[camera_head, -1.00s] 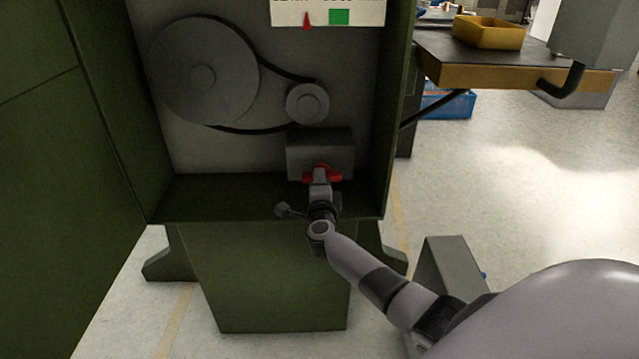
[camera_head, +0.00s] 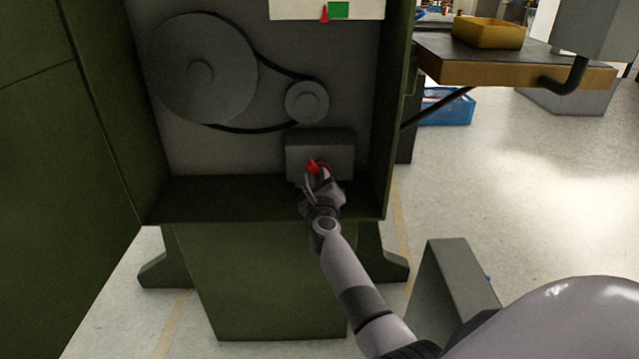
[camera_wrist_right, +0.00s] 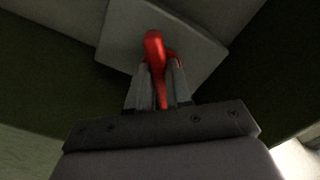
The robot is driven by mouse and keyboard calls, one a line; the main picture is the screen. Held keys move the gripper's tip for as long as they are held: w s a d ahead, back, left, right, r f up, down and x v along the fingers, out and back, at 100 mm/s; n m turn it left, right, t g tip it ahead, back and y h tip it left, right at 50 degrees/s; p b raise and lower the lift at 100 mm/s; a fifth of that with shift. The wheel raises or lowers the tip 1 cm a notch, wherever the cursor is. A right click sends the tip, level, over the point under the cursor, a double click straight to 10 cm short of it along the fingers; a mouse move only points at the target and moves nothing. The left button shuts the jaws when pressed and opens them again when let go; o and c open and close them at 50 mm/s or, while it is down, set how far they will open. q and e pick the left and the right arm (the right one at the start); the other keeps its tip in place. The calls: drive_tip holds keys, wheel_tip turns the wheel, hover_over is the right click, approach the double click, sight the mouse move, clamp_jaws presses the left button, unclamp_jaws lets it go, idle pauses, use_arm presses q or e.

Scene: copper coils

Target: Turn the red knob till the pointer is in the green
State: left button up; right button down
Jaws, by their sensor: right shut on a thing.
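The red knob (camera_head: 318,168) is on the front of a grey box inside the green machine. It also shows in the right wrist view (camera_wrist_right: 155,56), between the fingers. My right gripper (camera_head: 316,180) is shut on the knob, and wrist and knob are tilted. The red pointer (camera_head: 325,14) stands on the white scale (camera_head: 295,10) at the top of the head view. The pointer is just left of the green patch (camera_head: 339,10), close against its left edge. The top of the scale is cut off. My left gripper is not in view.
The grey box (camera_head: 320,155) sits below the small pulley (camera_head: 307,102) and the large pulley (camera_head: 200,70), joined by a black belt. The green side walls of the machine enclose this space. A workbench (camera_head: 520,70) with a yellow tray (camera_head: 488,32) stands to the right.

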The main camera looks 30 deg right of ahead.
drive_tip(key=shift+d+r+m+b, duration=0.2)
drive_tip(key=shift+m+b, duration=0.2)
drive_tip(key=shift+m, duration=1.25)
drive_tip(key=shift+d+r+m+b, duration=0.15)
drive_tip(key=shift+m+b, duration=0.25)
drive_tip(key=shift+m, duration=1.25)
drive_tip(key=shift+a, duration=0.1)
drive_tip(key=c, duration=1)
unclamp_jaws()
drive_tip(key=shift+c, duration=0.2)
drive_tip(key=shift+f, duration=0.15)
drive_tip(key=shift+a+f, duration=0.1)
